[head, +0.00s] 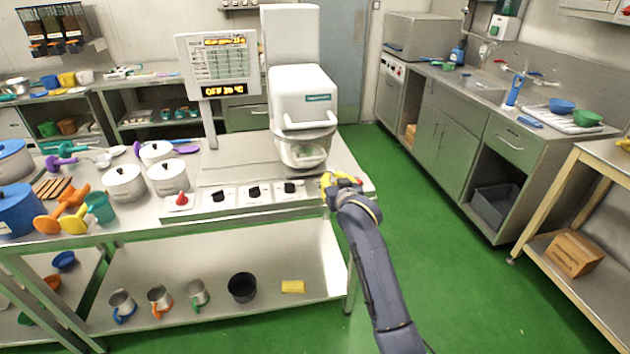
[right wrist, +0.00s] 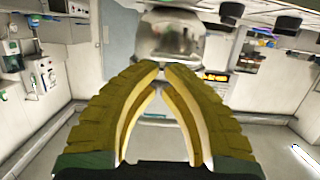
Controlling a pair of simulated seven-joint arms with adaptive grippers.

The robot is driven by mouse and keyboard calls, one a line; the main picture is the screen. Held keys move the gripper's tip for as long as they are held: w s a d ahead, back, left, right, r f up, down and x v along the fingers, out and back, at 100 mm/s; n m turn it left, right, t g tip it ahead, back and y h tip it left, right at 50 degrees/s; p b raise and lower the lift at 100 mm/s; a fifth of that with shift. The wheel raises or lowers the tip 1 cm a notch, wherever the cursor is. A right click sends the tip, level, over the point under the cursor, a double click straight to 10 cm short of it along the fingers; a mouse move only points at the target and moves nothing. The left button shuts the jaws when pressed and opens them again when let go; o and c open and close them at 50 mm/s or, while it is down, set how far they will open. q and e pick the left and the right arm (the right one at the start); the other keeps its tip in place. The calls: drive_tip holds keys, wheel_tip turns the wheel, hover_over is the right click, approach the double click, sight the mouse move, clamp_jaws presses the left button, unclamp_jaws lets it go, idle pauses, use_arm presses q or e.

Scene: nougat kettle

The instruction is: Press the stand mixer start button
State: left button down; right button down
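The white stand mixer (head: 303,100) stands at the right end of the steel table, with its bowl (head: 302,150) below the head. A row of controls runs along the table's front edge: a red-topped control (head: 180,198) and several black knobs, one of them (head: 290,187) near the mixer. No start button can be singled out; my gripper may cover part of the row. My right gripper (head: 327,180) is at the table's front right corner, just right of the knobs. In the right wrist view its yellow fingers (right wrist: 160,72) come together at the tips, with nothing between them. My left gripper is out of view.
White lidded pots (head: 124,184) and coloured utensils crowd the table's left side. A sink counter (head: 470,90) and wooden rack (head: 590,200) stand at right. Green floor between is clear.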

drive_tip(key=shift+d+f, duration=0.2)
idle(0.3)
drive_tip(key=x, duration=1)
drive_tip(key=shift+f, duration=2.15)
drive_tip(key=shift+d, duration=0.1)
